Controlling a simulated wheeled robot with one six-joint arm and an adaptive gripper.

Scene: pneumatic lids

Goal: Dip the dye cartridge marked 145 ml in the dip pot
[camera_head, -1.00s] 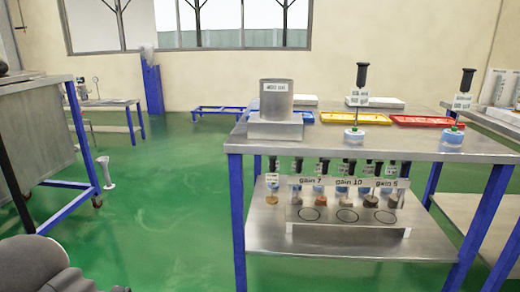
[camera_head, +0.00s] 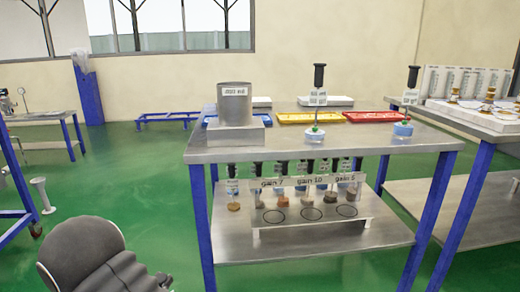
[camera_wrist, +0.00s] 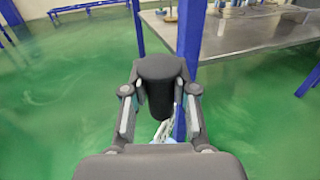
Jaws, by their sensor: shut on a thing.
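In the wrist view my gripper (camera_wrist: 158,112) is shut on a thick black handle (camera_wrist: 160,70). A pale labelled part and a bit of light blue show below it; the label cannot be read, and the gripper body hides the lower end. In the head view a grey metal pot (camera_head: 234,104) with a white label stands on a metal block on the table top, probably the dip pot. Two black-handled cartridges stand upright on light-blue bases, one at the middle (camera_head: 319,78) and one at the right (camera_head: 412,80). Their markings are too small to read.
The steel table (camera_head: 300,147) has blue legs. Its lower shelf holds a rack (camera_head: 318,222) with several black-handled samples and gain labels. Yellow (camera_head: 309,118) and red (camera_head: 373,116) trays lie behind. Another table with white holders (camera_head: 462,82) is at right. Green floor is open at left.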

